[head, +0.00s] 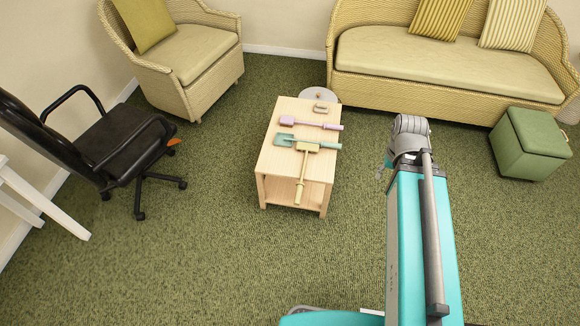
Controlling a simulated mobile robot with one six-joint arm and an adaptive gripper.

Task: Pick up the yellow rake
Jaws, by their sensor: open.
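The yellow rake (304,172) lies on the light wooden table (274,160) in the head view. Its wide pale yellow head (307,147) is toward the table's middle, close to the handle of a teal shovel; I cannot tell if they touch. Its handle runs toward the near edge of the table. My arm rises at the right of the picture, to the right of the table and apart from the rake.
On the table also lie a teal shovel (289,140), a pink-purple shovel (288,121) and a small beige object (321,108). A black office chair (115,145) stands left, a wicker armchair (185,55) and sofa (440,65) behind, a green ottoman (530,143) right.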

